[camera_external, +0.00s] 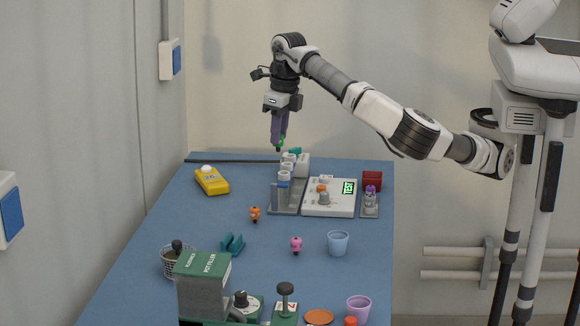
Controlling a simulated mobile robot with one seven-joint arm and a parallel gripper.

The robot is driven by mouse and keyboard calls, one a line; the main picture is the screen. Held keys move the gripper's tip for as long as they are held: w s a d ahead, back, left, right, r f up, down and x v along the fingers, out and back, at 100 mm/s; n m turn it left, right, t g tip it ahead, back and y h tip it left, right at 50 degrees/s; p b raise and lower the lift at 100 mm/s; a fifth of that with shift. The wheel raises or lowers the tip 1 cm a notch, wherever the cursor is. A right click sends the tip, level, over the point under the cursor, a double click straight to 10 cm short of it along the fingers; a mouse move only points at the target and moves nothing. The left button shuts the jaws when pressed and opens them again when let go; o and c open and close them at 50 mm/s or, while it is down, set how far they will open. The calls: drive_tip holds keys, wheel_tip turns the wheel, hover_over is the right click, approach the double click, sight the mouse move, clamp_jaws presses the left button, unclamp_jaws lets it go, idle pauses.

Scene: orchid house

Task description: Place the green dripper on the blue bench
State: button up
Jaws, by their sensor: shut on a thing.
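My gripper (279,140) hangs pointing down above the far part of the blue bench (205,222). Its purple fingers are shut on a small green dripper (281,143), which shows only as a bit of green at the fingertips. The fingers hide most of it. The gripper and dripper appear above the bench's back area, near the grey rack, and clear of the bench top. The exact height is hard to tell.
A grey rack with white tubes (285,178), a white scale (330,200) and a red box (372,181) stand near. An orange dripper (255,214), a pink dripper (296,245) and a blue cup (338,243) stand farther forward. The left middle is clear.

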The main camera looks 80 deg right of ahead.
drive_tip(key=s+a+f+n+b, duration=0.1)
drive_tip(key=s+a+f+n, duration=0.1)
drive_tip(key=s+a, duration=0.4)
drive_tip(key=s+a+f+n+b, duration=0.1)
drive_tip(key=s+a+f, duration=0.3)
drive_tip(key=a, duration=0.5)
drive_tip(key=f+b, duration=0.4)
drive_tip(key=f, duration=0.2)
drive_tip(key=f+b, duration=0.4)
drive_tip(key=f, duration=0.2)
drive_tip(key=s+f+b, duration=0.1)
drive_tip(key=f+b, duration=0.3)
drive_tip(key=f, duration=0.2)
drive_tip(key=shift+d+f, duration=0.2)
drive_tip(key=shift+f, duration=0.1)
drive_tip(key=shift+f, duration=0.15)
drive_tip(key=o, duration=1)
drive_tip(key=shift+c, duration=0.2)
wheel_tip(320, 180, up, 12)
drive_tip(key=s, duration=0.1)
drive_tip(key=shift+s, duration=0.2)
